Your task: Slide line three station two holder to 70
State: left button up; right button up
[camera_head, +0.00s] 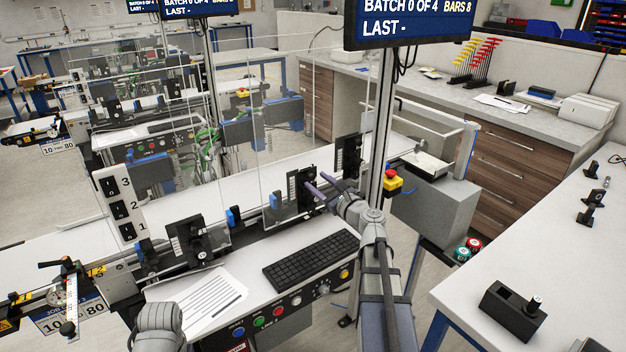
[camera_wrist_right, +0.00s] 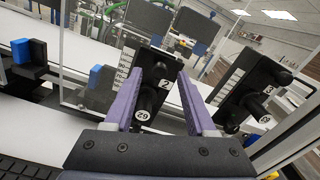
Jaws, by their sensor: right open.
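The station two holder (camera_head: 303,198) is a black block on the rail in front of the clear panel. In the right wrist view it carries a "2" tag, and its round black knob (camera_wrist_right: 147,104) reads what looks like 62. A white scale strip stands beside it. My right gripper (camera_head: 318,186) is at this holder. In the wrist view its purple fingers (camera_wrist_right: 161,76) are open, one on each side of the knob. I cannot tell whether they touch it. A grey part of my left arm shows at the bottom of the head view; its gripper is out of frame.
The station three holder (camera_wrist_right: 250,92) stands close on the right, and the station one holder (camera_head: 187,240) on the left. Blue stop blocks (camera_head: 233,217) sit between them. A keyboard (camera_head: 311,260) and paper (camera_head: 206,300) lie in front. A post (camera_head: 382,120) rises at right.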

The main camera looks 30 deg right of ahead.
jog(key=shift+w+a, duration=0.1)
jog(key=shift+w, duration=1.25)
grip_shut()
dwell(0.5)
